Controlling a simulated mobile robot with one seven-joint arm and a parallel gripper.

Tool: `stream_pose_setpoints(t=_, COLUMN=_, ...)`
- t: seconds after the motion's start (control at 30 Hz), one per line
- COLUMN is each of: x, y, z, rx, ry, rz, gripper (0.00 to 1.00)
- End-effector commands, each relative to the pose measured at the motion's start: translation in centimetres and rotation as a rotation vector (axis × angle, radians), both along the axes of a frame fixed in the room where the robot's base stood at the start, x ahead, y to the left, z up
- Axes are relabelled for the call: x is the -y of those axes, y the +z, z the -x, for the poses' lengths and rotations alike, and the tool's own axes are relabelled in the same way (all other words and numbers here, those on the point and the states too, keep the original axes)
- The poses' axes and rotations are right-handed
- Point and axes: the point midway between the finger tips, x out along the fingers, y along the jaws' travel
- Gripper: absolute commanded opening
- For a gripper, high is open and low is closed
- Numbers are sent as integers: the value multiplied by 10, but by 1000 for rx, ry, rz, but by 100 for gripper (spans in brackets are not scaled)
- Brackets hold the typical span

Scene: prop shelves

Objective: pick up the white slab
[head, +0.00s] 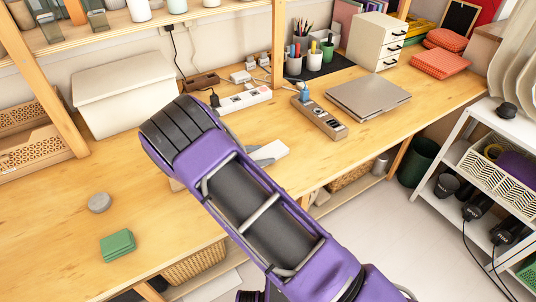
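The white slab (272,150) lies on the wooden desk near its front edge, just right of my purple arm. My arm covers its left part. A grey piece at its lower left may be part of my gripper, but I cannot make it out clearly. The rest of my gripper is hidden behind my arm. I cannot tell whether it touches the slab or whether it is open or shut.
A power strip (245,99), a grey device with buttons (322,119) and a closed laptop (368,95) lie behind and right of the slab. A white lidded box (124,98) stands left. A green block (117,244) and grey disc (99,202) lie front left.

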Motion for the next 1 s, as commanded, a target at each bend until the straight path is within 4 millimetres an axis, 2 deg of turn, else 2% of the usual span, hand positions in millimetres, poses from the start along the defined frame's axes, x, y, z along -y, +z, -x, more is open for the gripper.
stream_pose_setpoints(t=0.03, x=0, y=0, z=0, rx=0, ry=0, rz=0, gripper=53)
stream_pose_setpoints(t=0.33, x=0, y=0, z=0, rx=0, ry=1, rz=0, gripper=0)
stream_pose_setpoints(t=0.67, x=-1, y=5, z=-1, rx=3, ry=0, rz=0, gripper=0)
stream_pose_setpoints(t=0.77, x=-1, y=18, z=-1, rx=3, ry=0, rz=0, gripper=0)
stream_pose_setpoints(t=1.0, x=-1, y=66, z=-1, rx=5, ry=-1, rz=-2, gripper=0)
